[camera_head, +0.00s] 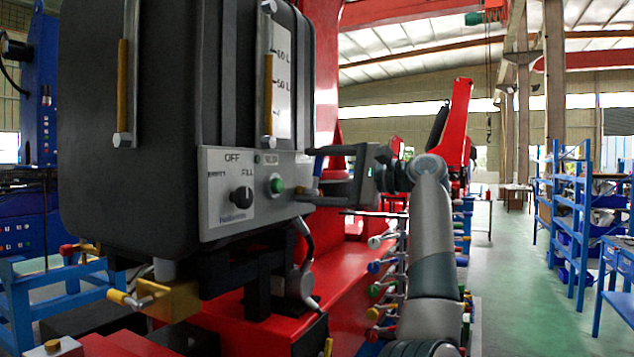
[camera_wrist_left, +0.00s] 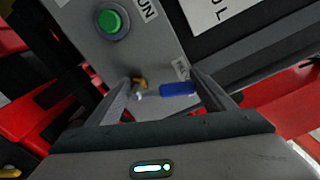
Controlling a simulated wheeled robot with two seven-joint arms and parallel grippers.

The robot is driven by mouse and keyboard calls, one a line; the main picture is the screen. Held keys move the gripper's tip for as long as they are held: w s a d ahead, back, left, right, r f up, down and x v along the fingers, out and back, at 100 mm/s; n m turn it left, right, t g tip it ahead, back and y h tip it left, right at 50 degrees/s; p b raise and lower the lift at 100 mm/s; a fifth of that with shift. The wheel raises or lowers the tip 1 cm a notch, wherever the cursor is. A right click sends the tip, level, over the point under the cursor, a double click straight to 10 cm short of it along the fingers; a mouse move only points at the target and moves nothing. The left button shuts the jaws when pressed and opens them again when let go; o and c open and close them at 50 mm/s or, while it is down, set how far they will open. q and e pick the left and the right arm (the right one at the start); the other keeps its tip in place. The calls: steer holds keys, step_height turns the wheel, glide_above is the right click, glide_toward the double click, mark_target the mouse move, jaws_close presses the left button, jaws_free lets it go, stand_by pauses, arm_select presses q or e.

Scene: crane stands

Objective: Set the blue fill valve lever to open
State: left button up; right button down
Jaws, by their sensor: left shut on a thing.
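The blue fill valve lever (camera_wrist_left: 178,88) shows in the left wrist view, on a small brass valve (camera_wrist_left: 139,84) at the side of the grey control panel (camera_wrist_left: 95,35). Its blue handle lies crosswise between the two fingers, its end against the right-hand finger. My left gripper (camera_wrist_left: 162,84) is shut on this lever, with the fingers apart by about its length. In the head view my left gripper (camera_head: 304,174) reaches in from the right to the right end of the panel, and the lever is mostly hidden there. My right gripper is not in view.
The panel has a black knob (camera_head: 241,196) and a green button (camera_head: 276,185). A black tank (camera_head: 180,90) stands above it on a red frame (camera_head: 345,270). A brass valve (camera_head: 168,298) sticks out below. Several coloured levers hang right of the frame. The green aisle (camera_head: 510,260) is open.

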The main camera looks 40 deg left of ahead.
arm_select(q)
steer(key=shift+s+d+f+n+b, duration=0.1)
steer(key=shift+s+n+b, duration=0.2)
steer(key=shift+n, duration=0.75)
steer(key=shift+s+d+f+n+b, duration=0.1)
steer(key=shift+s+n+b, duration=0.2)
steer(key=shift+n, duration=0.75)
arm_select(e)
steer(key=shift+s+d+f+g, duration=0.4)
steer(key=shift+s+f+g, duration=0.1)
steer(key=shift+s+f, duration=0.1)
arm_select(q)
steer(key=shift+s, duration=0.1)
steer(key=o, duration=1.5)
steer(key=shift+o, duration=0.2)
steer(key=shift+r, duration=0.1)
steer(key=shift+d, duration=0.15)
steer(key=shift+d, duration=0.25)
steer(key=b+v, duration=0.1)
steer(key=v, duration=1.5)
steer(key=shift+w+d, duration=0.3)
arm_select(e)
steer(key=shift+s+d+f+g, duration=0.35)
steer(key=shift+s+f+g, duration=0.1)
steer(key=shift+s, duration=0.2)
